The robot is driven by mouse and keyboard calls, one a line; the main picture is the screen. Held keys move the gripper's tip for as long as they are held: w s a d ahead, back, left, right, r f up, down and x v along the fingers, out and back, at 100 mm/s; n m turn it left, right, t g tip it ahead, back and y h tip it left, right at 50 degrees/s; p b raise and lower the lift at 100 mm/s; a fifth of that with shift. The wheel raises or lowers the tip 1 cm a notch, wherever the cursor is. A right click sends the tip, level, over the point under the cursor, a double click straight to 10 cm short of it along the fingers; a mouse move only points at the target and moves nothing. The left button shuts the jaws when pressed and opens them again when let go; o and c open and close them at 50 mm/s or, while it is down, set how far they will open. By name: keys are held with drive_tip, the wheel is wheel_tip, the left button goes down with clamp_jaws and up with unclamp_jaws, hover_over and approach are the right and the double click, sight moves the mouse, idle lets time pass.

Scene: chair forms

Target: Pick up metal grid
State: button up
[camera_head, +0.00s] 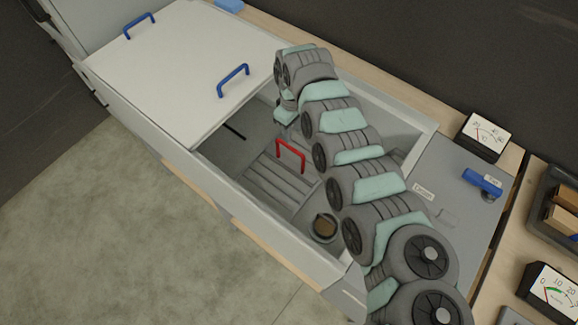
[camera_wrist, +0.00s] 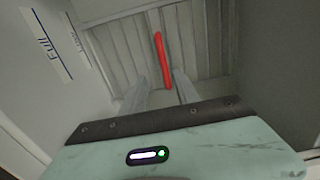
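The metal grid (camera_head: 268,188) is a grey slatted panel with a red handle (camera_head: 291,148) standing up from it, lying inside the open bin. In the wrist view the grid's slats (camera_wrist: 205,40) lie beyond my gripper (camera_wrist: 160,77). Its two fingers are apart, with nothing gripped. The red handle (camera_wrist: 160,55) appears between and beyond the fingers; its exact depth relative to the fingertips is hard to tell. In the head view my fingers are not clearly visible.
The bin's near wall (camera_head: 245,217) and a white lid (camera_head: 175,75) with blue handles border the opening. A round cup-like recess (camera_head: 324,226) sits right of the grid. A label reading "Full" (camera_wrist: 47,48) is on the bin wall. Gauges (camera_head: 485,135) stand at the right.

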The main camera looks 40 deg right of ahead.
sight(290, 147)
wheel_tip(290, 147, down, 5)
drive_tip(key=shift+a+r+b, duration=0.1)
drive_tip(key=shift+r+b, duration=0.1)
drive_tip(key=shift+b, duration=0.3)
drive_tip(key=f, duration=0.1)
drive_tip(key=f+b, duration=0.1)
drive_tip(key=f, duration=0.1)
drive_tip(key=f+b, duration=0.1)
drive_tip(key=f, duration=0.1)
drive_tip(key=shift+a, duration=0.35)
drive_tip(key=shift+r, duration=0.1)
drive_tip(key=shift+c, duration=0.5)
clamp_jaws()
